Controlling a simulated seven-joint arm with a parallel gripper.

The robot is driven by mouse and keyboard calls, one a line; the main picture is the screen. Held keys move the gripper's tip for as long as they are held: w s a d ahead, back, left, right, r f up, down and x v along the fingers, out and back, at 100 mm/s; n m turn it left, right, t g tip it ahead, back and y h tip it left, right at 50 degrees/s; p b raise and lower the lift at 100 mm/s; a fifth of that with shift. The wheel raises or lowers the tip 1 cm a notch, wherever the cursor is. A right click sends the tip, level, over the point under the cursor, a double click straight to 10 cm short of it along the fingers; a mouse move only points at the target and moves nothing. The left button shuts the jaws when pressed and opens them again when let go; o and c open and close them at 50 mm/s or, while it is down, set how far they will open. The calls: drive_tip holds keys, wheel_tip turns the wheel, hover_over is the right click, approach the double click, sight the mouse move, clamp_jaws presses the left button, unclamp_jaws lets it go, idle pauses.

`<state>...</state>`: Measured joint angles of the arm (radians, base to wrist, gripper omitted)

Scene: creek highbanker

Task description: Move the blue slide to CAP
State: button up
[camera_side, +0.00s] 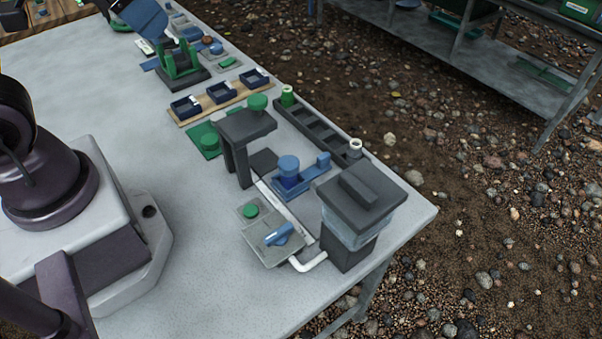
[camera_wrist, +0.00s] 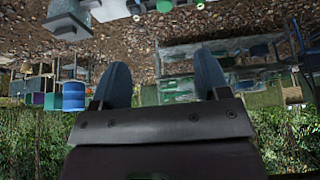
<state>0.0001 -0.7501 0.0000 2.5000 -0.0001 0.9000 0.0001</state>
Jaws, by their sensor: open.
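A blue sliding piece with a round blue knob (camera_side: 288,166) sits in a blue tray-like base (camera_side: 316,171) near the right end of the table in the side view; I take this to be the blue slide. The CAP marking is too small to make out. My gripper (camera_wrist: 163,66) shows in the wrist view with its two dark blue fingers apart and nothing between them. It faces out over the gravel, away from the blue slide, and touches nothing that I can see.
A dark roofed box (camera_side: 361,195) stands right of the slide, and a dark table-like stand (camera_side: 245,125) stands left of it. A grey plate with a blue lever (camera_side: 279,235) lies in front. A dark compartment rail (camera_side: 312,128) runs behind.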

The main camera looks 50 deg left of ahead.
idle(0.4)
drive_tip(key=shift+f, duration=0.15)
drive_tip(key=c, duration=0.5)
drive_tip(key=w+d+f+g, duration=0.1)
drive_tip(key=w+f, duration=0.2)
drive_tip(key=w+d+f+g, duration=0.1)
drive_tip(key=w+f+g, duration=0.1)
drive_tip(key=w+f, duration=0.1)
drive_tip(key=w+d+f+m+g, duration=0.1)
drive_tip(key=w+d+f+g, duration=0.1)
drive_tip(key=w+f, duration=0.2)
drive_tip(key=shift+w, duration=0.55)
drive_tip(key=shift+c, duration=0.6)
hover_over(324, 155)
drive_tip(key=shift+n+g, duration=0.3)
drive_tip(key=shift+n, duration=0.1)
wheel_tip(324, 155, down, 13)
drive_tip(key=shift+r, duration=0.1)
drive_tip(key=shift+f, duration=4.5)
